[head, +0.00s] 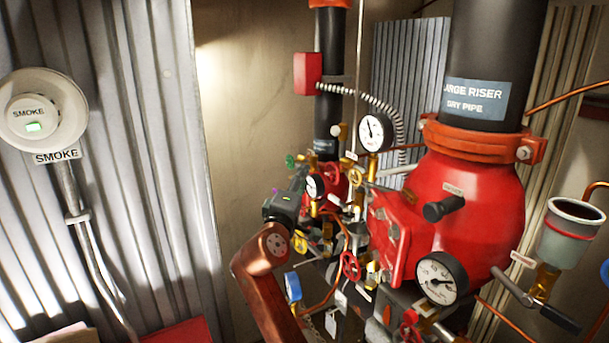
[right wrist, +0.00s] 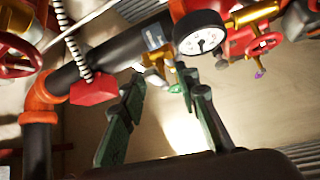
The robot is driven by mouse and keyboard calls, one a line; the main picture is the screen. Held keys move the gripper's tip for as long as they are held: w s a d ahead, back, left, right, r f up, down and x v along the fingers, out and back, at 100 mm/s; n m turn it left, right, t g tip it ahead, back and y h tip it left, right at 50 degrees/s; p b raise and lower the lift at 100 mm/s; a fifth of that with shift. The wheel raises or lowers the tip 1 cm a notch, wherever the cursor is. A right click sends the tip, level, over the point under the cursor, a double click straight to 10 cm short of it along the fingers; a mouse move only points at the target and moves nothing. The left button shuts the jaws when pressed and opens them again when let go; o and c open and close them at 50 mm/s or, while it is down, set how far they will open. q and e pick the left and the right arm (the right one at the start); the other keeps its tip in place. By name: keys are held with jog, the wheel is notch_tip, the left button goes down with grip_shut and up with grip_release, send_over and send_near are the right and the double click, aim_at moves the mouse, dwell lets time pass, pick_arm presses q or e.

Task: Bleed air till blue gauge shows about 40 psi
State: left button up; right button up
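My right gripper (head: 297,188) reaches in among the small valves left of the red riser body; in the right wrist view its two dark green fingers (right wrist: 158,74) stand apart. A brass fitting (right wrist: 155,60) and a small green handle (right wrist: 171,78) show beyond and between the fingertips; contact cannot be told. A white-faced gauge (right wrist: 200,33) is just past the right finger. In the head view, white gauges sit at the upper middle (head: 374,132), beside my gripper (head: 315,186) and at the lower right (head: 441,277). No gauge is clearly blue; readings are too small. My left gripper is not in view.
The red riser body (head: 475,215) and black pipe (head: 490,60) fill the right. A red handwheel (head: 350,266), blue lever (head: 292,287) and drain cup (head: 571,225) crowd near it. A smoke detector (head: 42,110) is on the left wall. The wall between is clear.

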jog(key=v, duration=0.9)
jog(key=shift+r, duration=0.2)
jog(key=shift+s, duration=0.15)
jog(key=shift+n+g+y, duration=0.4)
jog(key=shift+n+g, duration=0.3)
jog(key=shift+n, duration=0.2)
jog(key=p+x, duration=0.2)
jog(key=x, duration=0.2)
jog(key=r+p+x, duration=0.1)
jog(key=p+x, duration=0.1)
jog(key=x, duration=0.2)
jog(key=r+p+x, duration=0.1)
jog(key=x, duration=0.3)
jog(key=shift+s+d+p, duration=0.1)
jog(key=shift+d+p, duration=0.2)
jog(key=shift+p, duration=0.1)
jog(key=shift+a, duration=0.1)
jog(key=shift+c, duration=0.4)
grip_shut()
